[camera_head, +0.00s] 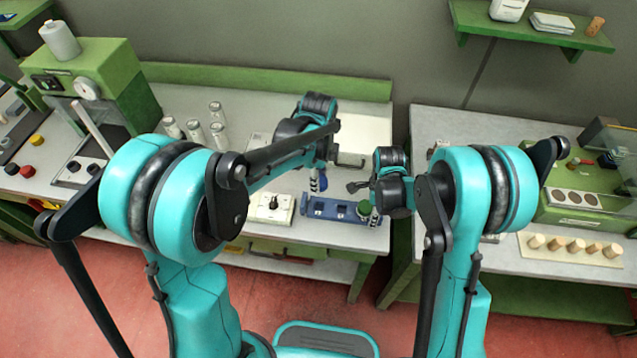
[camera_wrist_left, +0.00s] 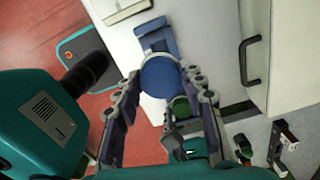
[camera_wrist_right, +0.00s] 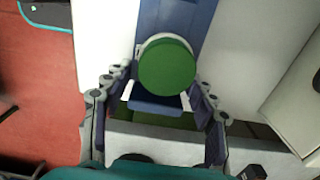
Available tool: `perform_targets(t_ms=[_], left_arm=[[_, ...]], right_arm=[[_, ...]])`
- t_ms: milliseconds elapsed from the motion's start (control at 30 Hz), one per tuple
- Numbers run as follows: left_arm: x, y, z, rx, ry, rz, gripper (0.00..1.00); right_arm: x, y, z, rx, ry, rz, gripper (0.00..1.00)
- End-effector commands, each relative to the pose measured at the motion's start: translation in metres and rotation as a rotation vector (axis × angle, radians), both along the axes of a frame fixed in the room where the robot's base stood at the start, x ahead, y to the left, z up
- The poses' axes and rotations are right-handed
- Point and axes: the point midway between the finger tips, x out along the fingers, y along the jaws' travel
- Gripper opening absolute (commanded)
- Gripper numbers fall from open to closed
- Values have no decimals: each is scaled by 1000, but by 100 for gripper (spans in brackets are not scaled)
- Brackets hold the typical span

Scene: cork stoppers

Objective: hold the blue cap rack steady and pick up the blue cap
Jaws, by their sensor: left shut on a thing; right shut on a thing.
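The blue cap rack (camera_head: 340,211) lies near the front edge of the middle bench. My left gripper (camera_wrist_left: 162,78) is shut on the blue cap (camera_wrist_left: 160,75); the cap also shows in the head view (camera_head: 323,183), over the rack's left part. Whether the cap touches the rack is unclear. My right gripper (camera_wrist_right: 160,84) is shut on the rack, with its fingers on either side of the rack's end. The green cap (camera_wrist_right: 167,67) is between those fingers at the rack's right end, and shows in the head view (camera_head: 364,207).
A white switch box (camera_head: 269,209) stands left of the rack. Several pale cylinders (camera_head: 195,132) stand further back. A green machine (camera_head: 95,80) is at the far left. The right bench holds a strip with several corks (camera_head: 574,246). A gap separates the benches.

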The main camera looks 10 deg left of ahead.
Motion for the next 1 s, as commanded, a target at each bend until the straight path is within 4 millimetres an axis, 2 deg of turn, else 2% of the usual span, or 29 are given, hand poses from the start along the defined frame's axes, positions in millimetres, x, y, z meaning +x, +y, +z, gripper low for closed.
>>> perform_targets(t_ms=[133,167,233,267,567,667,767,1000], left_arm=[[0,0,0,0,0,0,25],[0,0,0,0,0,0,25],[0,0,0,0,0,0,25],[0,0,0,0,0,0,25],[0,0,0,0,0,0,25],[0,0,0,0,0,0,25],[0,0,0,0,0,0,25],[0,0,0,0,0,0,25]], right_arm=[[0,0,0,0,0,0,21],[0,0,0,0,0,0,60],[0,0,0,0,0,0,78],[0,0,0,0,0,0,81],[0,0,1,0,0,0,81],[0,0,7,0,0,0,81],[0,0,21,0,0,0,81],[0,0,74,0,0,0,81]])
